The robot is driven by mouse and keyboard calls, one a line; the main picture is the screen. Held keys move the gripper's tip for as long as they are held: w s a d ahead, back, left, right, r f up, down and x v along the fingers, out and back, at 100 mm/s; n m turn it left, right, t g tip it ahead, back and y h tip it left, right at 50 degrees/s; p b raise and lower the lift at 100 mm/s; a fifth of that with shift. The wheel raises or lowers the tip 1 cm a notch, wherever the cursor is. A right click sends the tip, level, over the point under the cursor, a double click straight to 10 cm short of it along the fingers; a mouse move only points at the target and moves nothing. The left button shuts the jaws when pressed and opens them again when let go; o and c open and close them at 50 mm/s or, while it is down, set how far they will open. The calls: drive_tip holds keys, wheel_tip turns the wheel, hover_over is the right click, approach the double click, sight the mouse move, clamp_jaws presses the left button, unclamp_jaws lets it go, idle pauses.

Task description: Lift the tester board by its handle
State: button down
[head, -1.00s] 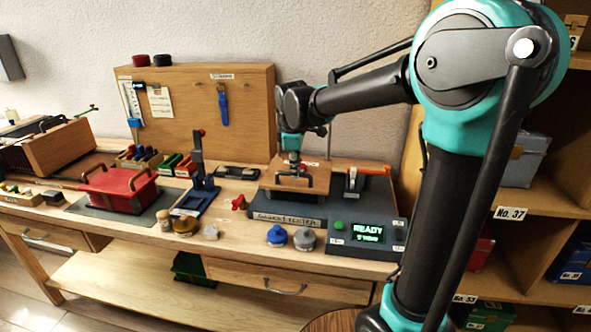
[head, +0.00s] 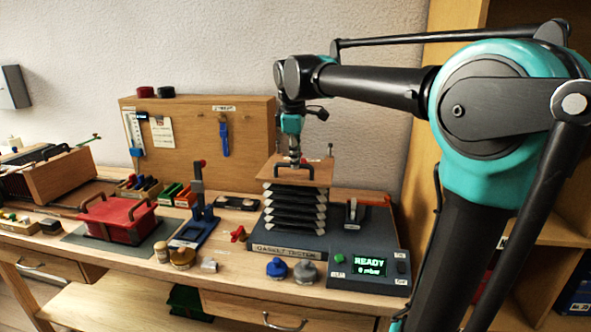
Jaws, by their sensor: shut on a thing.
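The tester board (head: 316,174) is a flat wooden plate at the top of the gasket tester (head: 310,232). It is raised, with black accordion-like bellows (head: 294,207) stretched out beneath it. My gripper (head: 294,163) is above the board and shut on its dark handle (head: 281,169). The fingertips are small in view and partly merge with the handle. The tester's screen (head: 369,267) reads READY with a second line that looks like "0 mbar".
A lever with an orange-red end (head: 373,202) stands right of the bellows. Blue (head: 277,267) and grey (head: 305,271) knobbed weights sit in front. A blue stand (head: 199,211) and red box (head: 117,219) are to the left. A wooden tool panel (head: 248,140) rises behind.

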drive_tip(key=c, duration=1.6)
unclamp_jaws()
drive_tip(key=shift+o, duration=0.2)
wheel_tip(320, 180, up, 12)
drive_tip(key=s, duration=0.2)
drive_tip(key=shift+a+f, duration=0.15)
drive_tip(key=shift+a, duration=0.05)
drive_tip(key=shift+s, duration=0.1)
